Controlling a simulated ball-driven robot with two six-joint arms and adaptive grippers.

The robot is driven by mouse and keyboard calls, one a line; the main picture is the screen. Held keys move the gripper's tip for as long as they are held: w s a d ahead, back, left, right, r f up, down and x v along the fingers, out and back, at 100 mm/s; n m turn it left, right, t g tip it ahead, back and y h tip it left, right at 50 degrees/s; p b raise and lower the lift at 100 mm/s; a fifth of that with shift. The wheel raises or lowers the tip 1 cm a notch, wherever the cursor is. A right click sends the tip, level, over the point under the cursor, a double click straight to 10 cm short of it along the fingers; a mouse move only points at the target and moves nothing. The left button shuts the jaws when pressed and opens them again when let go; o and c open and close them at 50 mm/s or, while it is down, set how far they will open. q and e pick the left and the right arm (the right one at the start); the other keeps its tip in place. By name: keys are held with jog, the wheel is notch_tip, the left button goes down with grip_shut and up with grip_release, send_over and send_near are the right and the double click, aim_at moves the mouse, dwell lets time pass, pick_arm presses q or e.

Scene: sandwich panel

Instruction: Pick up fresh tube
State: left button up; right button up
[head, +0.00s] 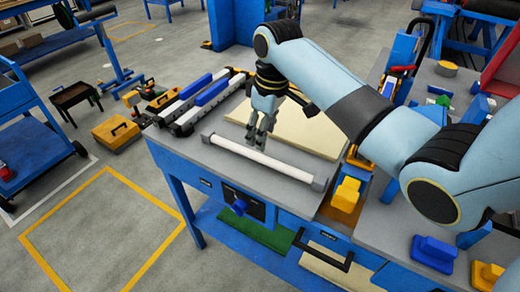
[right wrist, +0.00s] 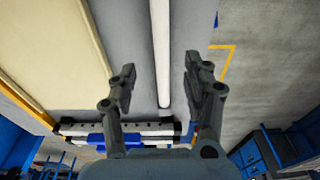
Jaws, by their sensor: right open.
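A long white tube (head: 262,158) with grey end pieces lies near the front edge of the grey bench top, in front of a cream panel. It also shows in the right wrist view (right wrist: 159,40), running away between the two fingers. My right gripper (head: 258,137) is open and empty, its fingers pointing down just above and behind the tube in the head view. In the right wrist view the fingertips (right wrist: 160,68) stand apart on either side of the tube's line. I cannot tell the exact height gap. My left gripper is not in view.
The cream panel (head: 300,122) lies behind the tube. Long black-and-white units with blue blocks (head: 210,92) lie on the bench's left side. Yellow (head: 346,193) and blue (head: 435,250) parts are at the right. Open floor lies beyond the front edge.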

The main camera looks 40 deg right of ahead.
aim_at(259, 155)
jog(key=f, duration=0.1)
jog(key=a+f, duration=0.1)
jog(key=shift+a+f, duration=0.1)
jog(key=shift+f, duration=0.3)
jog(key=f, duration=0.4)
jog(key=shift+w+d+f, duration=0.3)
jog(key=shift+w, duration=0.1)
jog(key=shift+f, duration=0.25)
jog(key=shift+w+f, duration=0.1)
jog(key=shift+c, duration=1.7)
jog(key=c, duration=0.4)
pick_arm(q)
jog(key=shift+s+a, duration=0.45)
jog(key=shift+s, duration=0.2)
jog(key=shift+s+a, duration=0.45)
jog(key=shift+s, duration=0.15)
pick_arm(e)
grip_shut()
